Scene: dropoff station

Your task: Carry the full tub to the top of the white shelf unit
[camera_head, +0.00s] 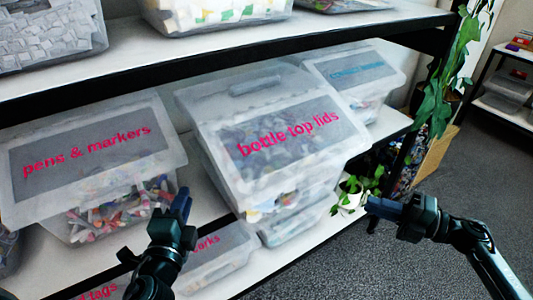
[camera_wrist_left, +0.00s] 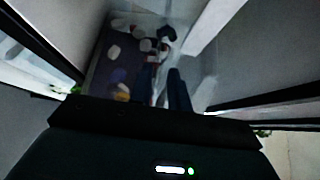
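A translucent tub labelled "bottle top lids" (camera_head: 265,110) stands on the middle shelf, its lid on, with coloured contents showing through its wall. A tub labelled "pens & markers" (camera_head: 85,165) stands to its left, filled with pens. Which of them is the full tub is not clear. My left gripper (camera_head: 181,205) is in front of the gap between these two tubs. In the dark left wrist view its two fingers (camera_wrist_left: 162,85) are slightly apart, with nothing visible between them, before a tub wall with lids behind. My right gripper (camera_head: 385,208) is right of the bottle-top tub, apart from it.
The white shelf unit (camera_head: 150,48) has a dark-edged upper shelf holding more tubs. A smaller blue-labelled tub (camera_head: 355,70) stands behind right. Low boxes (camera_head: 215,255) sit at the front below. A plant (camera_head: 350,195) hangs near my right gripper. Grey carpet (camera_head: 450,190) is open at right.

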